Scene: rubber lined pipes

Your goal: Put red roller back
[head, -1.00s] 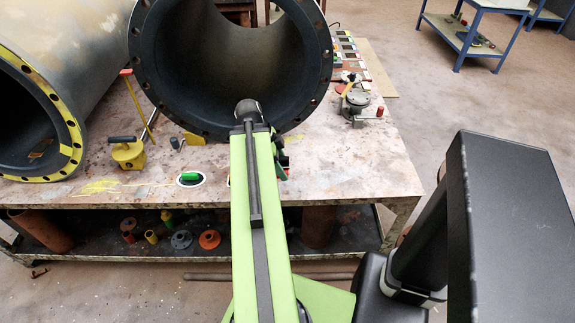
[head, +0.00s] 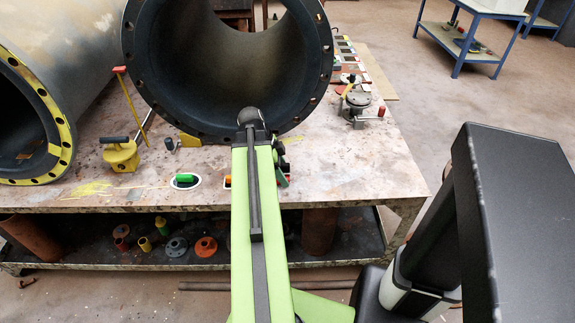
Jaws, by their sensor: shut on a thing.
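My green arm reaches away from me over the bench, and my gripper (head: 281,168) shows only partly, as dark pieces to the right of the arm's far end. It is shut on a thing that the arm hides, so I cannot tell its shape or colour. I cannot clearly make out a red roller. A green roller (head: 185,178) lies on a white oval on the bench, left of the arm. A small orange-red patch on a white oval (head: 228,181) shows at the arm's left edge, mostly hidden.
A big dark flanged pipe (head: 175,118) stands just beyond my gripper, and a yellow-rimmed pipe (head: 62,130) is at left. A yellow tool (head: 122,156) and a round metal device (head: 356,103) stand on the bench (head: 370,165). Its front right is clear.

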